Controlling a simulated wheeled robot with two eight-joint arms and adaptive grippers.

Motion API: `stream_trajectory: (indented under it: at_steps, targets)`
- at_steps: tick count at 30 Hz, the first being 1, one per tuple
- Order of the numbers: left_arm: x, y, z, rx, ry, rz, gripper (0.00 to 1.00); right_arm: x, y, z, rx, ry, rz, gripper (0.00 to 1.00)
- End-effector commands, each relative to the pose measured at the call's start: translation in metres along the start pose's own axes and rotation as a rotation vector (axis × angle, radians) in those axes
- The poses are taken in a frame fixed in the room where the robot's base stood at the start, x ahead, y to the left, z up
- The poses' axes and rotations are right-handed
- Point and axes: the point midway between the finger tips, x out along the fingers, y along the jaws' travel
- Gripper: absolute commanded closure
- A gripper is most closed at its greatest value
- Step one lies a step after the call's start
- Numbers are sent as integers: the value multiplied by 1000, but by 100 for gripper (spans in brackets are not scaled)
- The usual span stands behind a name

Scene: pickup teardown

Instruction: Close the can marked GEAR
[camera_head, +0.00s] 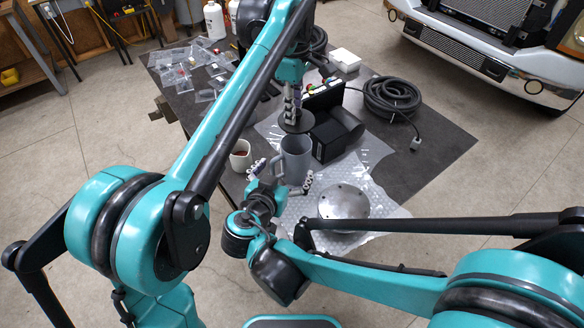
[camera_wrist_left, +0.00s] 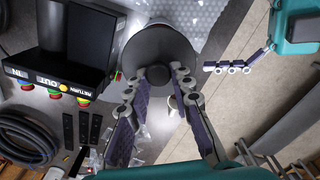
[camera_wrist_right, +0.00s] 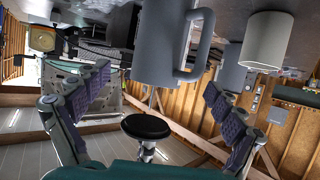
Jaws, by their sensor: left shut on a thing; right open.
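A grey can with a side handle (camera_head: 295,160) stands upright on the table; in the right wrist view its body (camera_wrist_right: 160,45) is ahead of the fingers. I cannot read any GEAR marking. My left gripper (camera_head: 292,95) is shut on a dark round lid (camera_head: 295,123), which appears above the can, apart from its rim. The lid (camera_wrist_left: 160,48) hides much of what is beneath it in the left wrist view. My right gripper (camera_head: 281,176) is open, its fingers spread at the near side of the can; it also shows open in its own wrist view (camera_wrist_right: 152,100).
A white mug (camera_head: 240,156) stands left of the can. A black box (camera_head: 335,133), with IN, OUT and RETURN labels in the left wrist view, is close on the right. A metal disc (camera_head: 343,202) lies on bubble wrap in front. A coiled hose (camera_head: 392,97) lies at right.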

Motion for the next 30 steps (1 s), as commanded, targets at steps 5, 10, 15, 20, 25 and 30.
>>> stream_trajectory:
  at_steps: [5, 10, 15, 20, 25, 30]
  targets:
    - [0, 0, 0, 0, 0, 0, 98, 37, 0, 0, 2, 0, 4, 5]
    - [0, 0, 0, 0, 0, 0, 98, 66, 0, 0, 1, 0, 2, 5]
    - [0, 0, 0, 0, 0, 0, 98, 83, 0, 0, 0, 0, 1, 5]
    - [0, 0, 0, 0, 0, 0, 98, 88, 0, 0, 0, 0, 0, 5]
    - [0, 0, 0, 0, 0, 0, 98, 88, 0, 0, 0, 0, 0, 5]
    - [0, 0, 0, 0, 0, 0, 98, 88, 0, 0, 0, 0, 0, 29]
